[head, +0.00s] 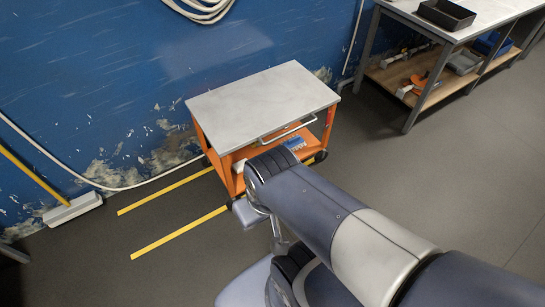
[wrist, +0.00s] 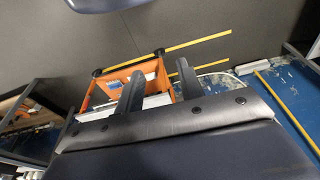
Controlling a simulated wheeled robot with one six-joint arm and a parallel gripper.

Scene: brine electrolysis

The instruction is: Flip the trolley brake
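The trolley (head: 262,97) has a grey top and an orange frame and stands near the blue wall. Its dark caster (head: 321,156) shows at the right. I cannot make out the brake itself in either view; my arm covers part of the trolley's near lower side. In the wrist view the orange trolley frame (wrist: 103,84) appears tilted, beyond my fingers, with dark casters such as this caster (wrist: 97,72). My gripper (wrist: 160,67) has its two dark fingers spread with nothing between them. It is open and seems apart from the trolley. In the head view my arm hides most of it.
Yellow floor lines (head: 178,232) run beside the trolley. A broom (head: 72,210) leans at the left wall, and a hose runs along it. A workbench (head: 455,30) with a lower shelf stands at the back right. The floor at right is clear.

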